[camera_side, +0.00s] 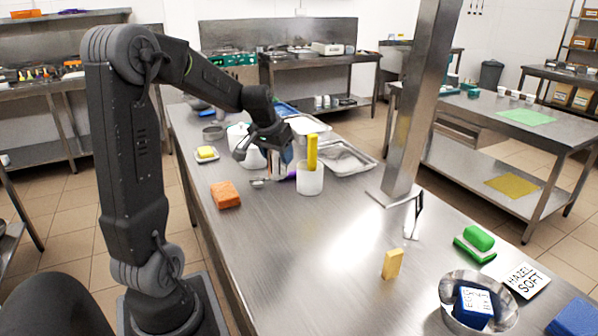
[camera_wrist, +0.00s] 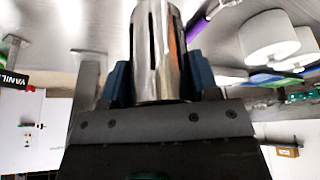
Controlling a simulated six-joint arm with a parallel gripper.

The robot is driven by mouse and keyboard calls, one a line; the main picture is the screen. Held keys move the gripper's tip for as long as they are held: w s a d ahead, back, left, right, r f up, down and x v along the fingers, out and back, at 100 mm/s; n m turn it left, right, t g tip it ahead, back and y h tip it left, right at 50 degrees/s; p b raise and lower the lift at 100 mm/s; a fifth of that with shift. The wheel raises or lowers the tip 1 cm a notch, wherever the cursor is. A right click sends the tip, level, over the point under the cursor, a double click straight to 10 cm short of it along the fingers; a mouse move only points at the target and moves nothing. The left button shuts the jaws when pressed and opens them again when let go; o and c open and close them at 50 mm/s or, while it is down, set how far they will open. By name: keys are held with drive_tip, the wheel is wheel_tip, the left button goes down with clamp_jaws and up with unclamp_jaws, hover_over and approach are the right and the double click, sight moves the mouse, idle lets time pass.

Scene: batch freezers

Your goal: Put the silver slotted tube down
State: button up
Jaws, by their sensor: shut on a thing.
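The silver slotted tube (camera_wrist: 158,50) is between the blue finger pads of my gripper (camera_wrist: 158,80) in the wrist view. In the side view my gripper (camera_side: 277,163) is low over the far half of the steel table (camera_side: 300,255), just left of a white cup. It is shut on the tube. The tube is mostly hidden there by the fingers, so I cannot tell whether it touches the table.
The white cup (camera_side: 310,181) holds an upright yellow item (camera_side: 312,152) close to my gripper's right. White tubs (camera_side: 246,148) stand behind it. An orange block (camera_side: 225,194) lies to the left. A metal post (camera_side: 418,100) rises at right.

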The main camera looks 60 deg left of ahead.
drive_tip(key=d+m, duration=0.2)
drive_tip(key=d, duration=0.8)
drive_tip(key=shift+h, duration=0.3)
drive_tip(key=shift+w+d+f, duration=1.15)
drive_tip(key=shift+d+f, duration=0.55)
drive_tip(key=shift+f, duration=0.05)
drive_tip(key=shift+w+d+f, duration=1.15)
drive_tip(key=shift+d+f, duration=0.55)
drive_tip(key=shift+d, duration=0.05)
drive_tip(key=shift+w+d+f, duration=1.15)
drive_tip(key=shift+d+f, duration=0.55)
drive_tip(key=shift+f, duration=0.05)
drive_tip(key=o, duration=1)
drive_tip(key=shift+f, duration=0.15)
drive_tip(key=shift+c, duration=0.2)
